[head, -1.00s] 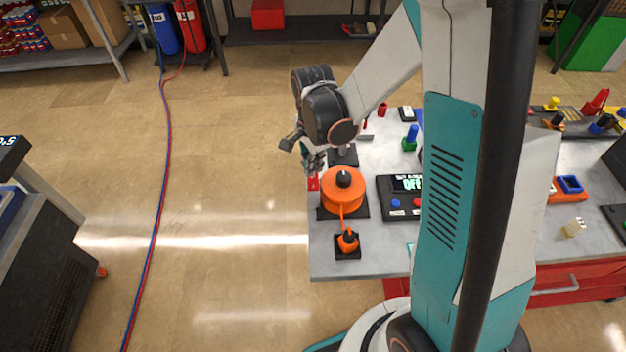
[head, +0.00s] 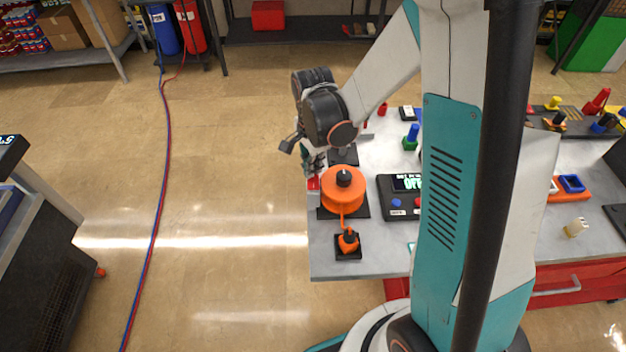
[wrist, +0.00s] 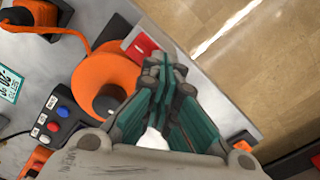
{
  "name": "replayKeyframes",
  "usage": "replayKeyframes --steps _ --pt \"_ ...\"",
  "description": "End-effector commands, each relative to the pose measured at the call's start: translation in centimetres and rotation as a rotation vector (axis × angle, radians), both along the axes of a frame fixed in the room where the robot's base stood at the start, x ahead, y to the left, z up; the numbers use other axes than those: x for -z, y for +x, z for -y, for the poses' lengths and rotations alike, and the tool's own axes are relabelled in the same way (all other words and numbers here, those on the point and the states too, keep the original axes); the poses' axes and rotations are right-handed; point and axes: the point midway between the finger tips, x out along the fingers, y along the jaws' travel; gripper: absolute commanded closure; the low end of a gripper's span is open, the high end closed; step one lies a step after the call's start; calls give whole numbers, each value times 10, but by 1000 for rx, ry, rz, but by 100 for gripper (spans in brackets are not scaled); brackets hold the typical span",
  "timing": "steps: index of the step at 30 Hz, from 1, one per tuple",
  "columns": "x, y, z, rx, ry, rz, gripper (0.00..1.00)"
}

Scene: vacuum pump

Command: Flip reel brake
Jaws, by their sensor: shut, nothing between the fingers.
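The orange reel (head: 342,191) with a black knob stands on a black base near the left edge of the grey table. It also shows in the wrist view (wrist: 95,80). A small red part, likely the reel brake (head: 313,184), sits at the reel's left; in the wrist view it is a red plate (wrist: 140,46) on a pale block. My gripper (head: 315,166) is just behind this red part in the head view. In the wrist view its teal fingers (wrist: 167,70) are shut and empty, beside the reel and close to the red plate. I cannot tell if they touch it.
An orange cord runs from the reel to an orange plug on a black base (head: 348,246). A black control box with a display and buttons (head: 398,207) stands right of the reel. A green and blue part (head: 411,137) is farther back. Open floor lies left of the table.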

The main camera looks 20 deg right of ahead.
Motion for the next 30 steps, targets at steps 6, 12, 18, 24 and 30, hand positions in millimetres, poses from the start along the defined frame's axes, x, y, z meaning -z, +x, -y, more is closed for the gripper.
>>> replayKeyframes --steps 6,12,18,24,30 --pt "4 0 0 0 0 0 100" --pt "6 0 0 0 0 0 100" --pt "9 0 0 0 0 0 100" --pt "12 0 0 0 0 0 100" --pt "8 0 0 0 0 0 100"
